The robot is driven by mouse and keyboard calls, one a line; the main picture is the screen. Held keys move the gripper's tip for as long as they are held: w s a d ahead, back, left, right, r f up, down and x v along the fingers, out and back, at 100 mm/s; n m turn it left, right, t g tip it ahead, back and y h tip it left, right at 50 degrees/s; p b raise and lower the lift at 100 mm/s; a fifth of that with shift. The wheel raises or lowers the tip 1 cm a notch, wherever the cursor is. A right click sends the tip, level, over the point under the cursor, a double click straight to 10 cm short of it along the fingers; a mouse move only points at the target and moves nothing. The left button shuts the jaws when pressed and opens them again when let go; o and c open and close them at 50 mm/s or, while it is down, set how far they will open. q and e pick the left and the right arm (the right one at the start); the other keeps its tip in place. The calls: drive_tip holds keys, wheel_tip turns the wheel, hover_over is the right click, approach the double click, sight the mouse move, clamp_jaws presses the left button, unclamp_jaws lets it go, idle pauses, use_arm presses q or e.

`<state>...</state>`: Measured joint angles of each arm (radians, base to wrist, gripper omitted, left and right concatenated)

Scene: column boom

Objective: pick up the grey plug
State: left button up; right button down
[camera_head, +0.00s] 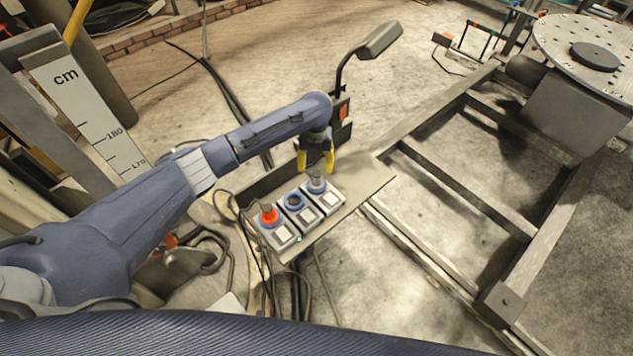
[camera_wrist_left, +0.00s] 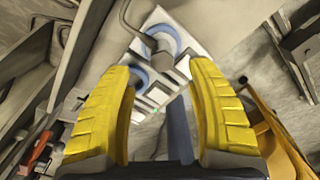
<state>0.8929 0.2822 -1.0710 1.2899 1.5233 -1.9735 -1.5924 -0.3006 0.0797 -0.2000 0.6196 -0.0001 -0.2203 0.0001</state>
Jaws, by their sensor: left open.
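The grey plug (camera_head: 317,180) stands in the blue-ringed socket of the right-hand unit in a row of three white socket units. My left gripper (camera_head: 316,165) has its two yellow fingers apart, just above and behind the grey plug in the head view. In the left wrist view, the grey plug (camera_wrist_left: 167,50) shows beyond the open left gripper (camera_wrist_left: 163,75), within the gap between the fingers in the picture. I cannot tell whether a finger touches it. The right gripper is not in view.
An orange-red plug (camera_head: 268,214) sits in the left unit; the middle socket (camera_head: 294,201) is empty. The units stand on a narrow grey shelf (camera_head: 365,180). A lamp (camera_head: 378,40) rises behind it. Cables hang at its left. A metal frame (camera_head: 440,186) lies to the right.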

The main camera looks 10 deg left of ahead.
sight(317, 173)
use_arm(q)
drive_tip(key=shift+w+d+f, duration=0.1)
drive_tip(key=shift+d+f, duration=0.05)
drive_tip(key=shift+f, duration=2.4)
drive_tip(key=shift+c, duration=0.4)
clamp_jaws()
